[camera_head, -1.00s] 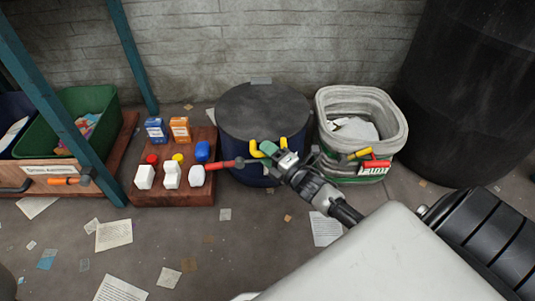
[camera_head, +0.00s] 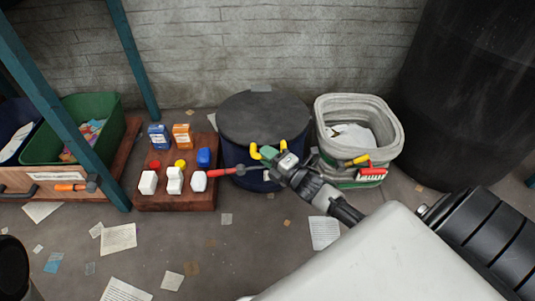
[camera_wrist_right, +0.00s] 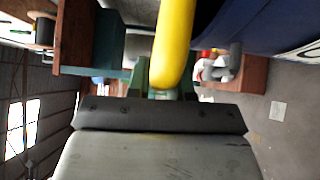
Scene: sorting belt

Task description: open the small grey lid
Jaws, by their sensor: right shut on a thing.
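The small grey lid (camera_head: 262,112) is a dark round disc lying flat on top of a blue bin (camera_head: 232,155). A yellow handle (camera_head: 254,149) stands out at the lid's front edge. My right gripper (camera_head: 268,154) reaches in from the lower right and is shut on this handle. In the right wrist view the yellow handle (camera_wrist_right: 174,45) runs down between the green fingers (camera_wrist_right: 162,88). The lid looks closed. The fingers partly hide the handle's middle in the head view. My left gripper does not show.
A pale open bin (camera_head: 325,110) with papers stands right of the blue bin. Bottles and boxes stand on a wooden board (camera_head: 180,201) at left. A red-handled hammer (camera_head: 222,172) is in front of the blue bin. Papers litter the floor.

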